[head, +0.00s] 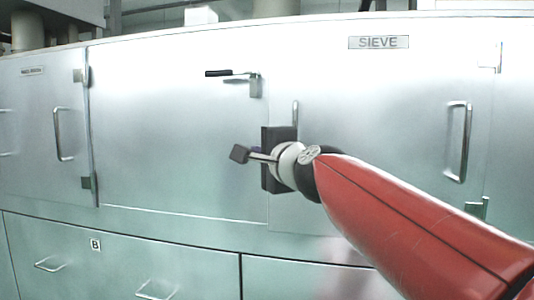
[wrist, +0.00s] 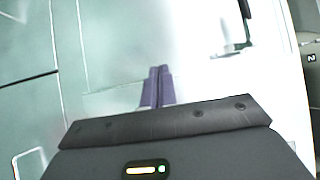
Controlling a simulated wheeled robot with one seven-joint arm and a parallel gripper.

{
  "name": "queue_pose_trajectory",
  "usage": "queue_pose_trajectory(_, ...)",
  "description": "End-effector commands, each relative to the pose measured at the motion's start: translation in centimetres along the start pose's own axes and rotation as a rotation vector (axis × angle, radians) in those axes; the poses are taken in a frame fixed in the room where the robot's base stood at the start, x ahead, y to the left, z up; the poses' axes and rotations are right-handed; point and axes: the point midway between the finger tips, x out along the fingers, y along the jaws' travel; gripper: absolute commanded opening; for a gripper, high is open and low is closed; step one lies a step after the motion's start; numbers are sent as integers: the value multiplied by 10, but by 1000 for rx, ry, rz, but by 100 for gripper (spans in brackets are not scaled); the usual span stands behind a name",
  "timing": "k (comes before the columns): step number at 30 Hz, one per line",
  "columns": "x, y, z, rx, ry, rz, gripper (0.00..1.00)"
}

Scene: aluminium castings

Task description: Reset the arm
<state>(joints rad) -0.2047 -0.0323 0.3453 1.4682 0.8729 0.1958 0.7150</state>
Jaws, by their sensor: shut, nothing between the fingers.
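My red arm reaches in from the lower right of the head view. My gripper is at the middle of that view, in front of the metal cabinet (head: 180,150). Its dark body hides most of its fingers there. In the wrist view the two purple fingers of my gripper (wrist: 157,80) are pressed together, with nothing between them. The pale cabinet front shows beyond them, and I cannot tell how far away it is.
A black-handled latch (head: 218,73) sits high on the middle door. A door marked SIEVE has a bar handle (head: 459,140) at the right. Another bar handle (head: 63,134) is at the left. Drawers, one labelled B (head: 96,244), are below. The doors and drawers look closed.

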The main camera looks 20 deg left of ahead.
Motion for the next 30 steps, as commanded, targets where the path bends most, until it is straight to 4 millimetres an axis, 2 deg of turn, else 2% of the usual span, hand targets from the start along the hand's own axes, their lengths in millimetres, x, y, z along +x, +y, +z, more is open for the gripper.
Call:
queue_pose_trajectory(6, -18, 5, 8, -31, 4, 17, 0)
queue_pose_trajectory(8, -28, 17, 4, -94, 11, 55, 0)
queue_pose_trajectory(11, -58, 54, -12, -267, 27, 173, 0)
queue_pose_trajectory(17, -157, 159, -57, -641, 16, 526, 0)
queue_pose_trajectory(21, -235, 229, -80, -812, -42, 773, 0)
queue_pose_trajectory(27, -339, 314, -91, -945, -180, 1067, 0)
queue_pose_trajectory(30, -374, 342, -91, -974, -243, 1157, 0)
